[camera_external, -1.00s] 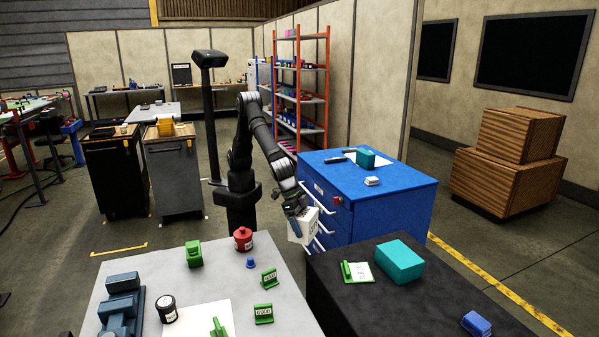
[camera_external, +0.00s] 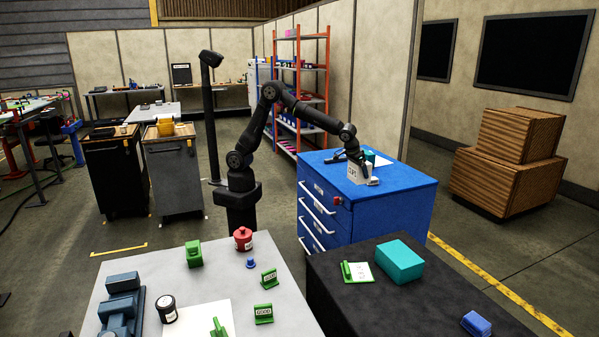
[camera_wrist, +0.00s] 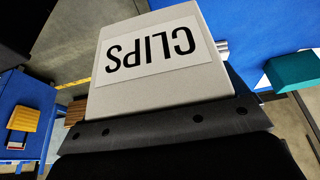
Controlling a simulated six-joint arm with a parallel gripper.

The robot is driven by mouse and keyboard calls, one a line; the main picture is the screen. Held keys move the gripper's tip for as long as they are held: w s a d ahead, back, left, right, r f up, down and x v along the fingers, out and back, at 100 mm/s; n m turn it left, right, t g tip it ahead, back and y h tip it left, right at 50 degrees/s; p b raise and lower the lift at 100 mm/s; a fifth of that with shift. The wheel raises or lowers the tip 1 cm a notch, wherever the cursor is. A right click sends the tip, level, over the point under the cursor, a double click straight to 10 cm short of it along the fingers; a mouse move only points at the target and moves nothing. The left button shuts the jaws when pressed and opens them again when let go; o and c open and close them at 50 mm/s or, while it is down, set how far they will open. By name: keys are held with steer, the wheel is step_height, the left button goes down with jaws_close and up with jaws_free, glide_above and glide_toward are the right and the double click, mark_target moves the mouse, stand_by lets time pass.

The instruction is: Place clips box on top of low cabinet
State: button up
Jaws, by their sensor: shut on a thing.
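The clips box (camera_external: 357,173) is a white box with a black-lettered label. My gripper (camera_external: 353,162) is shut on it, over the top of the blue low cabinet (camera_external: 400,194). In the wrist view the clips box (camera_wrist: 155,62) fills the middle, with its "CLIPS" label upside down, above the dark gripper edge (camera_wrist: 165,125). The blue cabinet top (camera_wrist: 268,30) shows behind it. I cannot tell whether the box touches the cabinet top.
A teal box (camera_external: 371,155) on the cabinet top is partly behind my gripper, and it also shows in the wrist view (camera_wrist: 294,70). A small whitish item (camera_external: 374,181) lies beside the clips box. The cabinet's front right top is clear. A black table (camera_external: 345,304) stands in front.

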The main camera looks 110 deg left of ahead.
steer(key=s+a+n+g, duration=0.15)
steer(key=s+a, duration=0.25)
steer(key=a, duration=0.4)
steer(key=s+a+r+n+y, duration=0.15)
steer(key=s+a, duration=0.25)
steer(key=a, duration=0.4)
steer(key=s+a+n+h, duration=0.1)
steer(key=s+a+n, duration=0.1)
steer(key=s+a, duration=0.35)
steer(key=shift+y, duration=0.25)
steer(key=shift+s+a+f, duration=0.1)
steer(key=shift+a+f, duration=1.75)
steer(key=shift+a, duration=0.45)
steer(key=shift+s+a+f, duration=0.1)
steer(key=shift+a+f, duration=1.8)
steer(key=shift+a, duration=0.35)
steer(key=shift+s+a+f, duration=0.1)
steer(key=shift+a+f, duration=1.75)
steer(key=shift+a, duration=0.45)
steer(key=shift+f, duration=0.15)
steer(key=o, duration=0.8)
steer(key=v, duration=1.2)
steer(key=shift+w, duration=0.1)
